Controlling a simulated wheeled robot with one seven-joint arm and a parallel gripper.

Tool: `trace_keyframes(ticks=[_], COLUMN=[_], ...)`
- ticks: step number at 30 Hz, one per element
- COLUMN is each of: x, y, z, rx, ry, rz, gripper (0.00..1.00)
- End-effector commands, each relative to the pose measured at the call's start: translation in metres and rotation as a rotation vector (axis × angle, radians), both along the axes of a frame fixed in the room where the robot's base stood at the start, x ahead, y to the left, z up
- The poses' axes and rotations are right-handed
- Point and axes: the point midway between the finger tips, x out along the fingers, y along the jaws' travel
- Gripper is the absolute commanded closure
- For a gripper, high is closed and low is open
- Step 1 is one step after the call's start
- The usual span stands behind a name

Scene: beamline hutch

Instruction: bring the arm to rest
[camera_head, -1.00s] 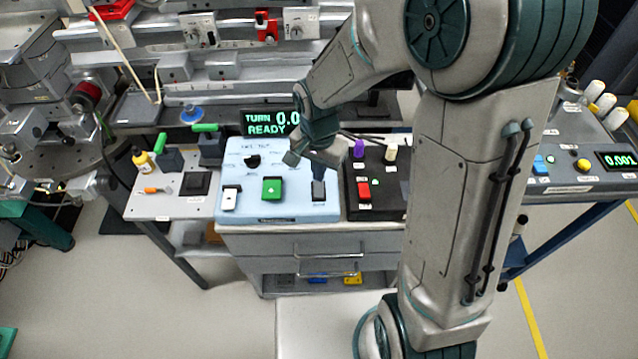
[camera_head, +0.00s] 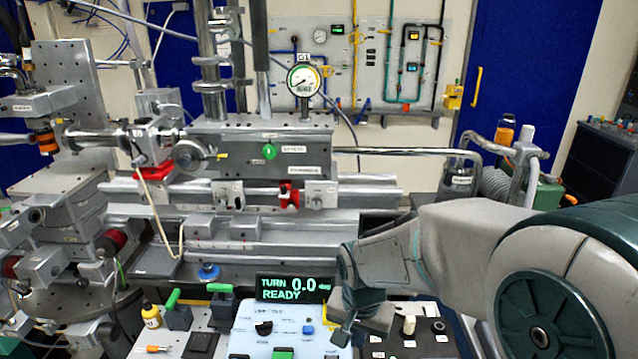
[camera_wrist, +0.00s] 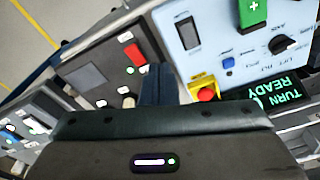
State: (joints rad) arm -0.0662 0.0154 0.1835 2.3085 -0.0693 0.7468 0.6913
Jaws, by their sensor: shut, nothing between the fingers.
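My arm reaches in from the right in the head view, bent over the control panels. My gripper (camera_head: 342,336) hangs above the right part of the pale blue control panel (camera_head: 243,338), with its fingers shut and empty. In the wrist view the shut fingers (camera_wrist: 158,85) point over the gap between the pale blue panel (camera_wrist: 215,50) and the dark panel (camera_wrist: 105,65). They cover part of the panels, and I cannot tell how high above them they are. A dark rocker switch (camera_wrist: 187,32) shows clear of the fingers.
A display (camera_head: 293,289) reading "TURN 0.0 deg READY" stands behind the panel, close left of my gripper. A red button (camera_wrist: 205,93) is beside the fingers. The metal beamline bench (camera_head: 262,150) with a round gauge (camera_head: 303,80) fills the back.

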Motion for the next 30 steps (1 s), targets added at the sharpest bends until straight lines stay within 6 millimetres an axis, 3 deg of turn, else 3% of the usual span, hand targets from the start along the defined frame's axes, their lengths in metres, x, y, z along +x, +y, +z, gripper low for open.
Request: trace_keyframes(ticks=[1,6,12,19,30], x=[-0.008,-0.039,-0.077,-0.101,-0.103], y=[-0.011,-0.039,-0.062,-0.074,-0.074], z=[0.014,0.047,0.072,0.081,0.082], rx=[-0.006,-0.024,-0.036,-0.042,-0.042], ry=[-0.026,-0.080,-0.139,-0.173,-0.176], rz=[0.031,0.157,0.294,0.385,0.397], gripper=[1.00,1.00,1.00,1.00,1.00])
